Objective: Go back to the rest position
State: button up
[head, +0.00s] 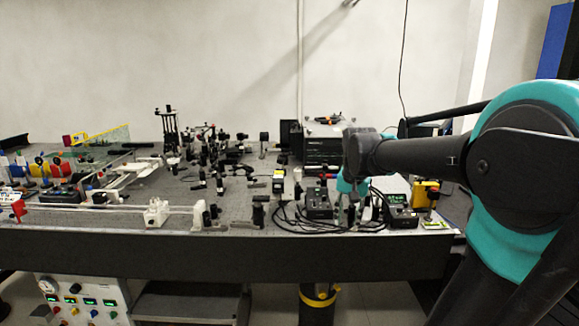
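My arm reaches in from the right side of the head view and extends over the right part of the optical bench (280,250). The arm's end points down near the small black devices at the bench's right. My gripper (352,205) is small and dark there, partly lost among the equipment and cables behind it. I cannot tell whether its fingers are apart or closed, or whether it holds anything.
Black controller boxes (318,204) with cables and a yellow device (425,194) stand near the gripper. Several optical mounts (200,175) fill the middle. A control panel (78,300) stands below at left. A blue panel (553,42) is at upper right.

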jog(key=s+d+f+n+t, duration=0.2)
jog(key=s+f+n, duration=0.2)
jog(key=s+f, duration=1.1)
notch_tip(320, 180, down, 4)
jog(key=shift+s+r+n, duration=0.1)
jog(key=shift+s+n, duration=0.05)
jog(key=shift+n, duration=0.25)
jog(key=shift+c, duration=0.2)
